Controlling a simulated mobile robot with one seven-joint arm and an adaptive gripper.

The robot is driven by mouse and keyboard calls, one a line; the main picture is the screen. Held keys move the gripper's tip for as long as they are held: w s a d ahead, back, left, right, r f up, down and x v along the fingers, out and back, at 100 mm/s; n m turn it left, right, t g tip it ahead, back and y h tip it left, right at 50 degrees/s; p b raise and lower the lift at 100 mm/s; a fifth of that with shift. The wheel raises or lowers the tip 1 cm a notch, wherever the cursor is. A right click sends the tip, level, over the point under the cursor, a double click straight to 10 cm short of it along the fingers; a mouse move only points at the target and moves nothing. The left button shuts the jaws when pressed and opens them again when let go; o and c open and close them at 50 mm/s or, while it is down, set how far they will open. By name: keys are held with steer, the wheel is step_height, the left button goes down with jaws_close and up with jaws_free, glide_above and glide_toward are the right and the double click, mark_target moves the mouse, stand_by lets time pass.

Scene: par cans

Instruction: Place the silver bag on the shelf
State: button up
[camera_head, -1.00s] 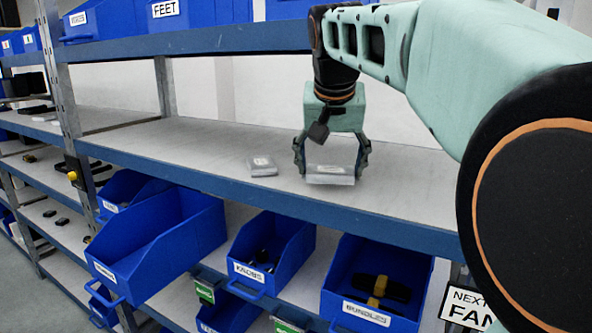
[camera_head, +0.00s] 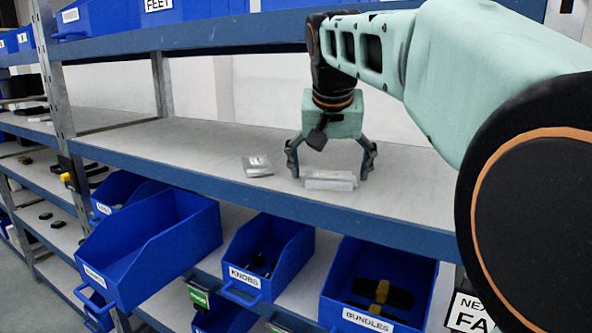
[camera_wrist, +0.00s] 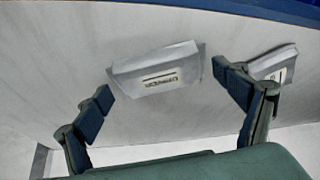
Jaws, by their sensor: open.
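A silver bag (camera_head: 329,180) lies flat on the grey middle shelf (camera_head: 400,208), near its front edge. It also shows in the wrist view (camera_wrist: 157,71), with a printed label on its face. My gripper (camera_head: 331,172) is open just above and behind this bag, its fingers spread to either side. In the wrist view the fingers (camera_wrist: 168,92) are apart with nothing between the tips but the bag beyond them. A second silver bag (camera_head: 257,166) lies on the same shelf to the left. It shows partly behind the right finger in the wrist view (camera_wrist: 272,66).
Blue bins hang below the shelf: an empty tilted one (camera_head: 150,245), one labelled KNOBS (camera_head: 268,258) and one labelled BUNDLES (camera_head: 378,285). An upper shelf beam (camera_head: 200,40) runs above my gripper. The shelf is bare left of the second bag and at right.

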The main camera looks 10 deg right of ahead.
steer(key=shift+r, duration=0.1)
steer(key=shift+s+r, duration=0.1)
steer(key=shift+r, duration=0.2)
steer(key=v, duration=0.7)
steer(key=shift+p, duration=0.3)
